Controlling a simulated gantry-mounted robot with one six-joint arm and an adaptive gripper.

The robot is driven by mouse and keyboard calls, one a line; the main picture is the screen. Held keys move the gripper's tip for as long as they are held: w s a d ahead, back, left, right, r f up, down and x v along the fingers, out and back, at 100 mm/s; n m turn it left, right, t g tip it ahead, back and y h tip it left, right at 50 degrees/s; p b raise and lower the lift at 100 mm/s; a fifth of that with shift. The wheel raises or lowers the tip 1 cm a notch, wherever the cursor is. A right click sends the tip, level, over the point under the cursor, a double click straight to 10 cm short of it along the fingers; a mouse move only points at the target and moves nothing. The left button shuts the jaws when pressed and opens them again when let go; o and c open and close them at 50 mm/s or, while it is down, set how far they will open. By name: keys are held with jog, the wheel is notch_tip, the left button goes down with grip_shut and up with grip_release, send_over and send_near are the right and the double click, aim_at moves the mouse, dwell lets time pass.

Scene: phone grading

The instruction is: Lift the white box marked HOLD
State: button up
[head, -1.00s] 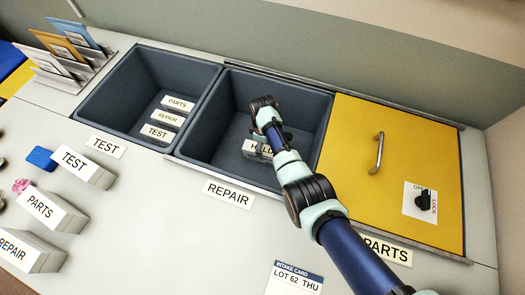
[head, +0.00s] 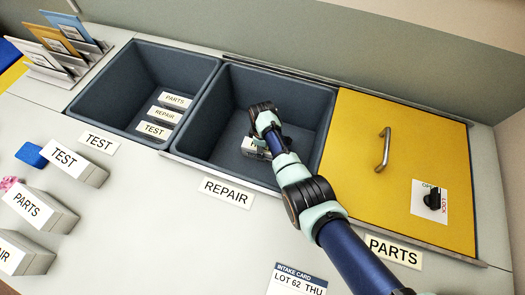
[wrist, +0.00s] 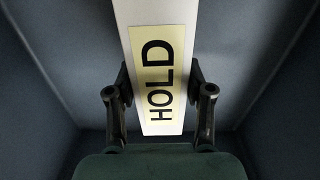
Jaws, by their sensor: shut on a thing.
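The white box marked HOLD (wrist: 158,75) shows in the wrist view, with a pale yellow label and black letters. My gripper (wrist: 160,88) has one dark finger against each side of it and is shut on it. In the head view, the box (head: 249,149) is inside the dark bin behind the REPAIR label (head: 228,191), partly covered by my gripper (head: 262,146). I cannot tell whether the box touches the bin floor.
The left bin (head: 110,75) holds small labelled PARTS, REPAIR and TEST boxes. A yellow lid (head: 360,140) with a handle and lock knob closes the right one. Bin walls surround my gripper. Labelled blocks, including TEST (head: 75,165), stand on the counter at left.

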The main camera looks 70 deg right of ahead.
jog(key=shift+c, duration=0.4)
notch_tip(320, 180, up, 20)
jog(key=p, duration=1)
jog(key=shift+p, duration=0.4)
